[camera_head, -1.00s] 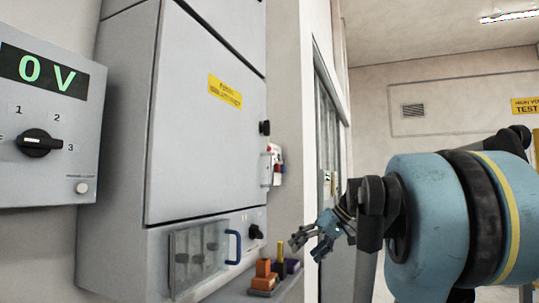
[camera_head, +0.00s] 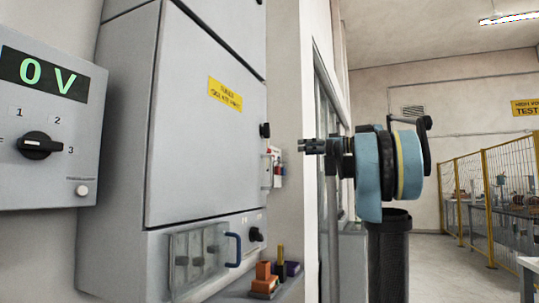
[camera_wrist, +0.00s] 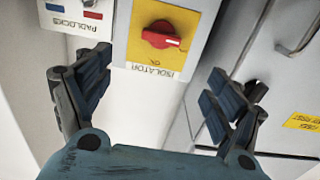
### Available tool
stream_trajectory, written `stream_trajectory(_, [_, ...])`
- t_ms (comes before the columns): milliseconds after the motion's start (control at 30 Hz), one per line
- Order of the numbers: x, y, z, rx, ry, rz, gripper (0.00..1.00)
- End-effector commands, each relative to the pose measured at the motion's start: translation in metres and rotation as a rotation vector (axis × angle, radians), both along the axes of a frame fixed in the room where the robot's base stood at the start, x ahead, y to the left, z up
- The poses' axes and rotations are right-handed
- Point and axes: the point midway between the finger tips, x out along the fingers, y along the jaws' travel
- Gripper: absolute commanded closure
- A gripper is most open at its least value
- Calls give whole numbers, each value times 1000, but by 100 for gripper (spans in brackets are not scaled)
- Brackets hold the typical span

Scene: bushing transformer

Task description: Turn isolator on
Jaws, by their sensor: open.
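The isolator shows in the wrist view as a red rotary knob (camera_wrist: 161,34) on a yellow plate (camera_wrist: 143,78) lettered "ISOLATOR". It appears upside down there, with a white mark on the knob's right end. My gripper (camera_wrist: 158,72) is open and empty, with one finger on each side of the picture and the isolator beyond and between them. The fingers are apart from the knob. In the head view my gripper (camera_head: 308,146) points left, toward the cabinet side. The isolator's face cannot be made out there.
A padlocks board (camera_wrist: 78,18) is beside the isolator. The grey cabinet (camera_head: 200,125) has a black knob (camera_head: 265,129) and a yellow sign (camera_head: 225,93). A ledge below holds orange and purple blocks (camera_head: 264,285). A panel (camera_head: 50,130) at left reads 0 V.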

Motion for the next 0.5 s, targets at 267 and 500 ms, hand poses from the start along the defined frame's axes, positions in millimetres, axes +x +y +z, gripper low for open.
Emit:
stream_trajectory(267, [12,38,-1,-1,1,4,15])
stream_trajectory(500, [24,71,-1,-1,3,4,15])
